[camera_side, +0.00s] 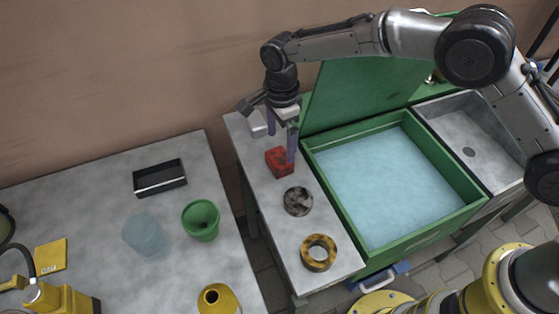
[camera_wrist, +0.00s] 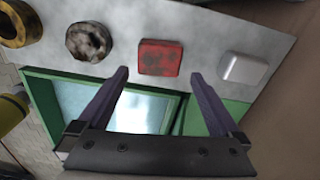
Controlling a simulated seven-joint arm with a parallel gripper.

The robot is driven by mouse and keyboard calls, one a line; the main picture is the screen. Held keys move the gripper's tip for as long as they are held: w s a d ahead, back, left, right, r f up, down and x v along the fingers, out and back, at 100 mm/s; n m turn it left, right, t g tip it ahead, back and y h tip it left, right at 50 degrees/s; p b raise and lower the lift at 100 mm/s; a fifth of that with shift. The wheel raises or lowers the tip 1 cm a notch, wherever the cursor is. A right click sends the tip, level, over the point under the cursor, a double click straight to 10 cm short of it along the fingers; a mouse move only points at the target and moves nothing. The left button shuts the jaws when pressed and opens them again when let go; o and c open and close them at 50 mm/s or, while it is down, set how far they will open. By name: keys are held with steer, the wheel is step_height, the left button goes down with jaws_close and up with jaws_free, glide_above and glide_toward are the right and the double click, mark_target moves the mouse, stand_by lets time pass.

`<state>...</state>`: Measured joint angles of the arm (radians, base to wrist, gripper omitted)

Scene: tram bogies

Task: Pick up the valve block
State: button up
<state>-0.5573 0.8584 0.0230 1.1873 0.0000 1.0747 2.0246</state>
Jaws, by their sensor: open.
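A red, scuffed block (camera_side: 279,162), which looks like the valve block, lies on the narrow grey bench; the wrist view shows it too (camera_wrist: 160,57). My gripper (camera_side: 281,147) is open and points down over the bench by the red block. In the wrist view, the two purple fingers of my gripper (camera_wrist: 159,75) stand apart, with the red block centred just beyond the gap between their tips. Nothing is held. I cannot tell the exact height of the fingertips.
A silver block (camera_wrist: 243,68) lies beside the red block. A mottled dark ring (camera_side: 298,201) and a yellow-brown ring (camera_side: 318,252) lie nearer on the bench. A green-walled tank (camera_side: 312,160) of bluish liquid adjoins it, lid raised. A black tray (camera_side: 160,187) and green cup (camera_side: 201,222) stand left.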

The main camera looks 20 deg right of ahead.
mark_target(279, 157)
steer(key=shift+s+a+f, duration=0.1)
steer(key=shift+f, duration=1.55)
steer(key=shift+a+f, duration=0.1)
steer(key=shift+f, duration=1.5)
steer(key=c, duration=1.4)
steer(key=shift+r, duration=0.15)
